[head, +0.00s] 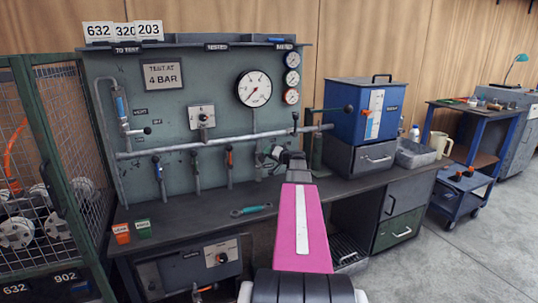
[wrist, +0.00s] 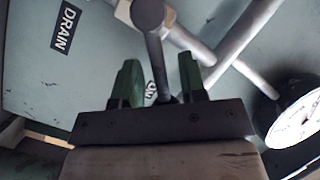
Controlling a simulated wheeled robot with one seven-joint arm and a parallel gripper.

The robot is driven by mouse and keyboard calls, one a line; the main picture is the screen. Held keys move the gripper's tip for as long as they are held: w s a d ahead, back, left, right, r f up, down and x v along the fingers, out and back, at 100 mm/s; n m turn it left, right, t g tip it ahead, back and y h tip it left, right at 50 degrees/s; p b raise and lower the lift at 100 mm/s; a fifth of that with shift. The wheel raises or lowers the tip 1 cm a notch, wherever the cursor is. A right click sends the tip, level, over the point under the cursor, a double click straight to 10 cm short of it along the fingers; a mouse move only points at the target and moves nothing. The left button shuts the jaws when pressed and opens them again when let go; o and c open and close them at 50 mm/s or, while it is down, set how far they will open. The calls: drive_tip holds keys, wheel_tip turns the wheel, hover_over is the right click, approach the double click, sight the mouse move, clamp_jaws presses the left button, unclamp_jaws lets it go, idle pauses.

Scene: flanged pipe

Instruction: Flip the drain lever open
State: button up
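In the wrist view, a dark lever (wrist: 156,55) with a round knob at its end stands out near a DRAIN label (wrist: 65,28) on the grey-green panel. My gripper (wrist: 160,82) has its two green fingers apart. The lever's shaft runs between them in the picture, with clear space on both sides, and I see no contact. The lever's lower end is hidden behind my gripper's body. In the head view my gripper (head: 272,157) is at the panel, right of the lower pipe branches. My arm partly covers that area, and the drain lever is not clear there.
A horizontal pipe (head: 220,142) with several branch valves crosses the panel. A large gauge (head: 254,88) hangs above it; a gauge also shows at the wrist view's right edge (wrist: 298,122). A teal wrench (head: 251,210) lies on the bench. A blue box (head: 366,110) stands right.

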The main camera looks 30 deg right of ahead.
drive_tip(key=v, duration=1)
drive_tip(key=shift+s, duration=0.15)
